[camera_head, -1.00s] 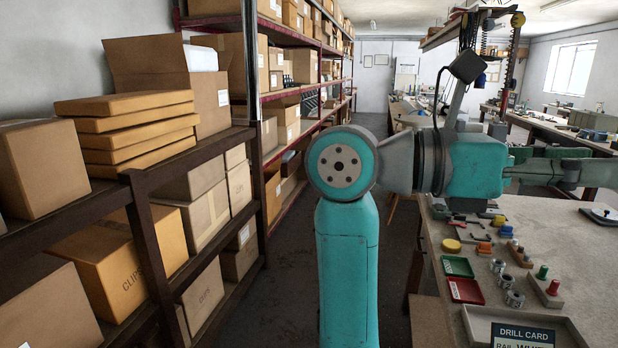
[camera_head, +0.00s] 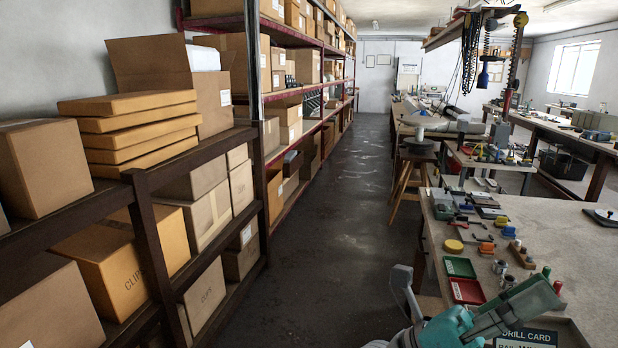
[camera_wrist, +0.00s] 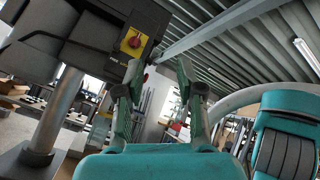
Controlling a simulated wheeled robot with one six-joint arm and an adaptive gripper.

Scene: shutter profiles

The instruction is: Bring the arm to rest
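My teal arm (camera_head: 470,325) is folded low at the bottom of the head view, in front of the near workbench's left corner. It covers part of the drill card's tray. My gripper (camera_wrist: 159,78) shows in the wrist view with its two fingers well apart and nothing between them. It points up toward the ceiling and the far side of the room. I cannot make out the gripper's fingers in the head view.
The near workbench (camera_head: 580,245) carries a green tray (camera_head: 459,267), a red tray (camera_head: 467,290) and small parts. Shelves of cardboard boxes (camera_head: 205,215) line the left. The aisle floor (camera_head: 345,215) is clear. A dark machine with a red knob (camera_wrist: 134,41) looms close in the wrist view.

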